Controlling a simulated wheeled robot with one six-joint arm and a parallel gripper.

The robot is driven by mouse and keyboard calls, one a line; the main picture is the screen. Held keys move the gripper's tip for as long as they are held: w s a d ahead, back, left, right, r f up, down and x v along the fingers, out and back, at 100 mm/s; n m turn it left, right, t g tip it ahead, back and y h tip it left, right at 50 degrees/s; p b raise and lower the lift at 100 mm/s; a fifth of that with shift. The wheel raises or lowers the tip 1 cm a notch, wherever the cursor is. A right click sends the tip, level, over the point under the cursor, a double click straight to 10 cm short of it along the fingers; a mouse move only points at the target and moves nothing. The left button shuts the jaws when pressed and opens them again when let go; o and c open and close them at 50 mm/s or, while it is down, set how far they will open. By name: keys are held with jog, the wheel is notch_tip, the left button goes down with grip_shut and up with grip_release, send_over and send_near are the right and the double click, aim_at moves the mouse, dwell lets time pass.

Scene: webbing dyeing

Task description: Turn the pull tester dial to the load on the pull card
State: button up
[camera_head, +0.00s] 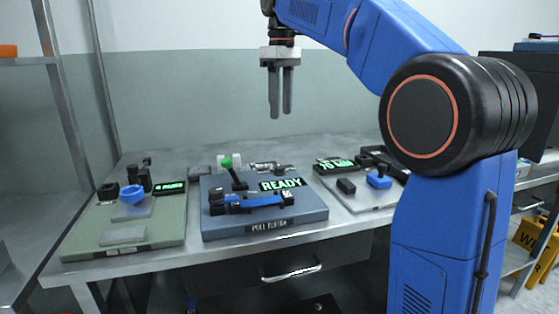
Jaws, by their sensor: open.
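My gripper (281,112) hangs open and empty, pointing down, above and behind the middle station. That station is a blue-grey base (218,229) whose front label seems to start with "PULL". It carries a lit display (282,184) reading READY, a lever with a green knob (227,162), and a blue bar with black ends (252,203). Small dark knobs sit on it, but I cannot tell which is the dial or read its setting. I cannot make out a pull card.
A grey station (352,205) with a lit display (335,164) stands right, partly behind my arm. A metal shelf post (68,105) rises at the left. A drawer handle (291,273) juts out below the tabletop.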

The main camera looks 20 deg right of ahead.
aim_at(280, 166)
jog(key=f, duration=1.1)
jog(key=w+f, duration=0.1)
jog(key=f, duration=0.5)
jog(key=c, duration=1)
